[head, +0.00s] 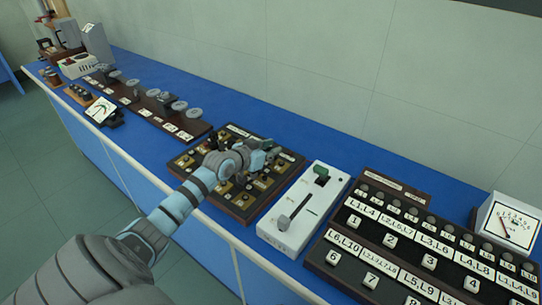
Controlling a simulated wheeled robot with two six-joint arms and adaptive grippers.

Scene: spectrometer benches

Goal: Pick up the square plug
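My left gripper (265,157) is over the right half of a dark board (240,205) with several brass-coloured square fittings and small labels. Its arm comes in from the lower left and covers part of the board. The fingers are small and dark here, so I cannot tell whether they are open or shut, or whether they touch anything. I cannot pick out the square plug for certain among the small parts on the board; it may be hidden by the gripper. My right gripper is not in view.
A white box (304,213) with a lever stands right of the board. Further right are a large numbered panel (398,262) and a white meter (508,222). A row of discs on a dark base (150,105) lies left. Blue bench top (235,105) is bare along the wall.

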